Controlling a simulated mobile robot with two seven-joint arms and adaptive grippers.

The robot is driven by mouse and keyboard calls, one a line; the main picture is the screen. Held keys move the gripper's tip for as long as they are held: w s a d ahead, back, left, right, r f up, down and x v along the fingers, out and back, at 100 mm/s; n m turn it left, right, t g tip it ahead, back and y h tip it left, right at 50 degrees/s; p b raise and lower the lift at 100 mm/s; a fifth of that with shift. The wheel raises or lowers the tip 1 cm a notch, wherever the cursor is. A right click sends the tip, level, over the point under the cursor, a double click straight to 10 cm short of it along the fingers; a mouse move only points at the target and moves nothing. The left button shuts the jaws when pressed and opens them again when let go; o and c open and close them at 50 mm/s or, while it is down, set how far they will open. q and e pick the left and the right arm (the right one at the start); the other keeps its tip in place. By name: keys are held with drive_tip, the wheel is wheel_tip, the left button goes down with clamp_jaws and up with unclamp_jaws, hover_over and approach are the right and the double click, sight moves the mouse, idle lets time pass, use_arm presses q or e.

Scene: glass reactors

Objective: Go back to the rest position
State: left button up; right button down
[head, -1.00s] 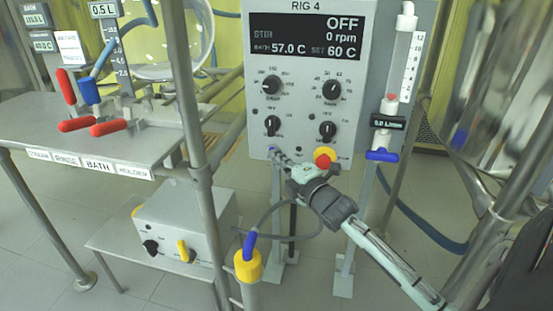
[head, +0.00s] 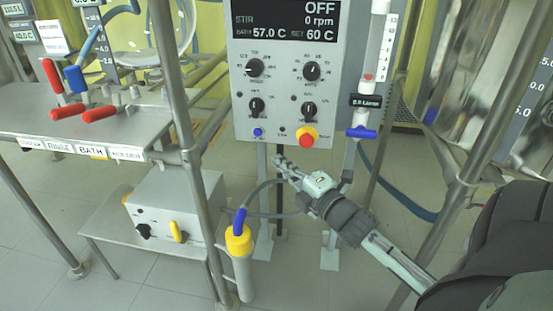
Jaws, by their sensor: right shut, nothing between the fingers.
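My right gripper (head: 281,163) is in the middle of the head view, its arm coming in from the lower right. Its fingers are shut with nothing between them. It hangs in free space just below the lower edge of the grey control panel (head: 244,108), apart from the blue button (head: 258,132) and the red and yellow stop knob (head: 306,138). The panel's display (head: 290,19) reads OFF, 0 rpm, bath 57.0 C and set 60 C. My left gripper is not in view.
A metal bench (head: 30,120) with red and blue valve handles stands left, above a grey box (head: 175,205). Steel posts (head: 180,130) and a yellow-capped cylinder (head: 240,260) stand near my arm. A glass vessel (head: 465,70) is at right.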

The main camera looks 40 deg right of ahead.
idle(0.8)
drive_tip(key=s+a+f+m+g+h+p, duration=0.1)
drive_tip(key=s+a+f+m+g+p, duration=0.15)
drive_tip(key=f+m+g, duration=0.35)
drive_tip(key=s+a+f+m+g+p, duration=0.1)
drive_tip(key=s+f+m+g, duration=0.2)
drive_tip(key=f, duration=0.6)
use_arm(q)
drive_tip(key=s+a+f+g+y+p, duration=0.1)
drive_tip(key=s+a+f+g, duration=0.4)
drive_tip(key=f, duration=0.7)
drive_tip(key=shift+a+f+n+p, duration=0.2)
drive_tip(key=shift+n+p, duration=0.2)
drive_tip(key=shift+p, duration=0.45)
use_arm(e)
drive_tip(key=s+a+f+m+g, duration=0.3)
drive_tip(key=s+a+f, duration=0.1)
drive_tip(key=s, duration=0.2)
drive_tip(key=s+a+f+m+g, duration=0.2)
drive_tip(key=s+a+f+m, duration=0.1)
drive_tip(key=s, duration=0.4)
drive_tip(key=shift+a+f+m+g+y, duration=0.35)
drive_tip(key=shift+a+f, duration=0.25)
drive_tip(key=shift+f, duration=0.3)
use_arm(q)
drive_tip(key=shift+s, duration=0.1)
use_arm(e)
drive_tip(key=shift+s, duration=0.1)
